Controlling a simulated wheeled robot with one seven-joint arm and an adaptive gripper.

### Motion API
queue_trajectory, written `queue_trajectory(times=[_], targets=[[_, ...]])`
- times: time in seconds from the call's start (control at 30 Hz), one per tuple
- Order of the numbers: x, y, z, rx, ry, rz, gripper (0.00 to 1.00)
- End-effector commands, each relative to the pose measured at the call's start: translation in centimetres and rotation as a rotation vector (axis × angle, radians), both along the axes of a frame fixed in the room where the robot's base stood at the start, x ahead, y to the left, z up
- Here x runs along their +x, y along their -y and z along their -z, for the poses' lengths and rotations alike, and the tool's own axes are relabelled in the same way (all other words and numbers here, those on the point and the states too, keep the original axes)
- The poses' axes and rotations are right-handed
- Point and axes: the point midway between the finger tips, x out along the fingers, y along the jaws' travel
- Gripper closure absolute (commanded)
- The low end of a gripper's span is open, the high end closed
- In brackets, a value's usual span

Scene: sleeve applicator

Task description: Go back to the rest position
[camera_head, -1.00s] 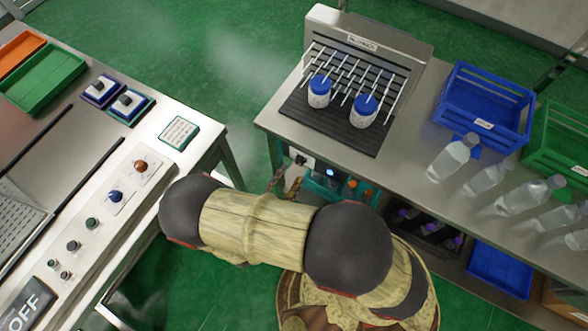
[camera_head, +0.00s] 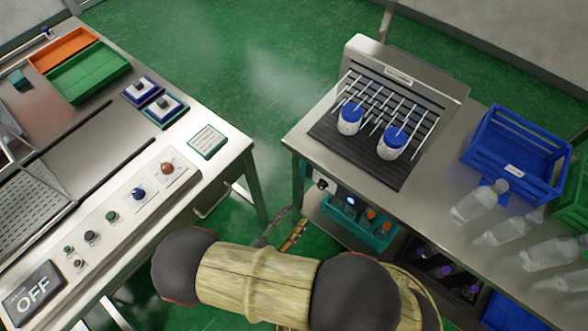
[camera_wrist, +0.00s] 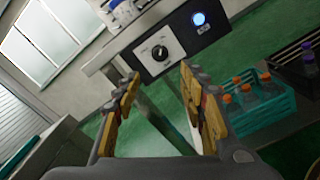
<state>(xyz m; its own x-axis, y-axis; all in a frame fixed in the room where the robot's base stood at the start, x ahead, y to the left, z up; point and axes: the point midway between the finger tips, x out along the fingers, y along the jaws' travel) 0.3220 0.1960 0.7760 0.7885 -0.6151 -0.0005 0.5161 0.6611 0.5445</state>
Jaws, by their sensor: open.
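My gripper (camera_wrist: 158,105) is open and empty in the wrist view, its two yellow-and-dark fingers apart. It hangs in front of a dark control panel (camera_wrist: 165,52) with a round knob and a lit blue button, and touches nothing that I can see. In the head view my arm crosses the bottom middle, in the gap between the two tables.
The left table has an OFF panel (camera_head: 34,294), knobs, and a green tray (camera_head: 89,72). The right table holds a rack (camera_head: 365,140) with two blue-lidded jars, a blue crate (camera_head: 515,155) and clear bottles. A teal crate (camera_wrist: 262,108) of orange-capped bottles stands below. Green floor lies between.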

Motion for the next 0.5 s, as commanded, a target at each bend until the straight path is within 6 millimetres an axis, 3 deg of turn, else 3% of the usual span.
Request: queue_trajectory(times=[0.33, 0.5], targets=[[0.0, 0.1, 0.5, -0.025, -0.043, 0.003, 0.58], [-2.6, 3.9, 2.2, -0.08, -0.195, 0.118, 0.58]])
